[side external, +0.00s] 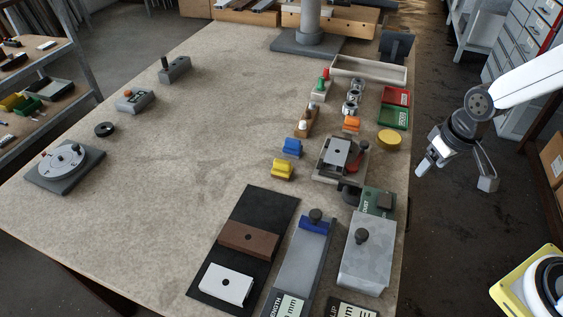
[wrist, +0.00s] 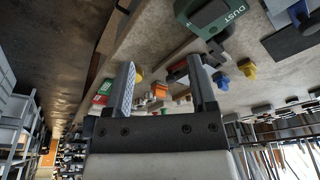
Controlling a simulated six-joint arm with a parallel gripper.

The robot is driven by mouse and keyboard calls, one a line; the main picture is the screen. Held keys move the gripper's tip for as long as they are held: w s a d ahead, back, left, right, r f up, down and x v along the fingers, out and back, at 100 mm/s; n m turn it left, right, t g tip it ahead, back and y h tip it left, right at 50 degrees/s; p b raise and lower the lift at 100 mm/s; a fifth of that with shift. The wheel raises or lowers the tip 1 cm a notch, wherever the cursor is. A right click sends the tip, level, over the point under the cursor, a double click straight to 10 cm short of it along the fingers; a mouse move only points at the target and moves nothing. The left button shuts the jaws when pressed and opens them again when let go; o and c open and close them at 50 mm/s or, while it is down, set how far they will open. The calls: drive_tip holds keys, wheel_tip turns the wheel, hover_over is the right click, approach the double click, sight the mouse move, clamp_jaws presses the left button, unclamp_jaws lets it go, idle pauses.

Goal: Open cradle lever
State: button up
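The cradle (side external: 322,171) is a grey tray-like fixture near the table's right edge in the side view. A pale plate (side external: 336,152) with a dark hole lies in it. A red piece (side external: 354,159), which looks like the lever, shows at the cradle's right side; its exact position is hard to tell. My gripper (side external: 455,177) is beyond the table's right edge, to the right of the cradle and apart from it. In the wrist view my gripper (wrist: 162,62) has its two fingers spread with nothing between them. The right finger partly hides the cradle area there.
Near the cradle are a yellow disc (side external: 389,140), red bin (side external: 396,96), green bin (side external: 393,118), blue block (side external: 291,148) and yellow block (side external: 283,169). A green DUST unit (side external: 378,201) and a grey box (side external: 366,262) stand in front. The table's middle is clear.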

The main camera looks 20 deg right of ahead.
sight(365, 142)
drive_tip(key=w, duration=0.6)
drive_tip(key=w+f+m+g, duration=0.1)
drive_tip(key=w, duration=0.6)
drive_tip(key=w+f+g, duration=0.1)
drive_tip(key=w, duration=0.6)
drive_tip(key=shift+a+m, duration=0.15)
drive_tip(key=shift+m, duration=0.25)
drive_tip(key=shift+f, duration=3.9)
clamp_jaws()
